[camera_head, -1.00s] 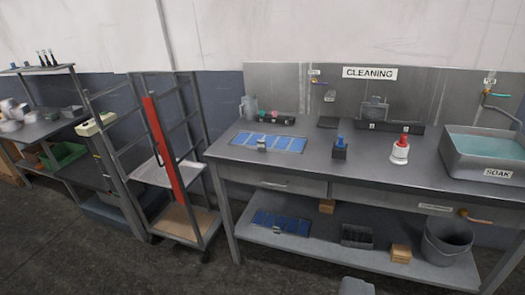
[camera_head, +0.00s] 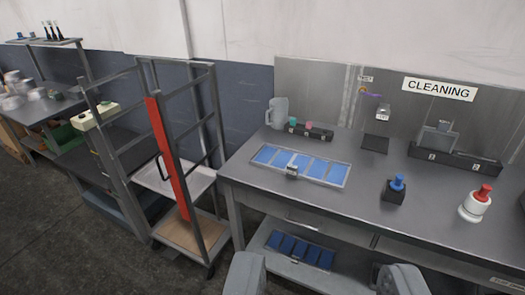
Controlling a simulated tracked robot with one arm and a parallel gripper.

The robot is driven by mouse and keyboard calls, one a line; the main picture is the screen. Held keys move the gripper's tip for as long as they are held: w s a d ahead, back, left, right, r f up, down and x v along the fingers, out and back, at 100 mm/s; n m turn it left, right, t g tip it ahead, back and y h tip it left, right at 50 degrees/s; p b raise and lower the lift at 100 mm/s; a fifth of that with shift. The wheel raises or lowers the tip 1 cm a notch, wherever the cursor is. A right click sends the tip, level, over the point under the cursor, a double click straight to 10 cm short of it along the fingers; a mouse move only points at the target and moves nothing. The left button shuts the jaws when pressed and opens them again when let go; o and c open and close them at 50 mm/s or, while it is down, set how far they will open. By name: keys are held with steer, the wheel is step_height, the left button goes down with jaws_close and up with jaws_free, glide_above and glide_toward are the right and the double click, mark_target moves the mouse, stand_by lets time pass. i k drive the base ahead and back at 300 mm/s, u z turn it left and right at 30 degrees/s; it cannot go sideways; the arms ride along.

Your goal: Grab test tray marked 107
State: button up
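A flat tray with blue panels and a light rim (camera_head: 320,180) lies on the grey cleaning table at left centre, with a small tag holder (camera_head: 292,171) on its front edge. A second blue-panelled tray (camera_head: 300,249) lies on the shelf below, partly hidden by the tabletop. No number can be read on either tray. My gripper (camera_head: 322,283) shows at the bottom edge as two grey fingers set wide apart. It is open, with nothing between the fingers, in front of the table and apart from both trays.
The cleaning table (camera_head: 345,208) holds a blue-topped bottle (camera_head: 396,190), a red-topped white bottle (camera_head: 477,203), a jug (camera_head: 277,113) and a black rack (camera_head: 302,131). A metal cart with a red bar (camera_head: 168,157) stands left of the table. Floor is clear at lower left.

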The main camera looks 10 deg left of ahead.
mark_target(330, 173)
steer(key=u, duration=0.15)
steer(key=i, duration=1.35)
steer(key=z, duration=0.2)
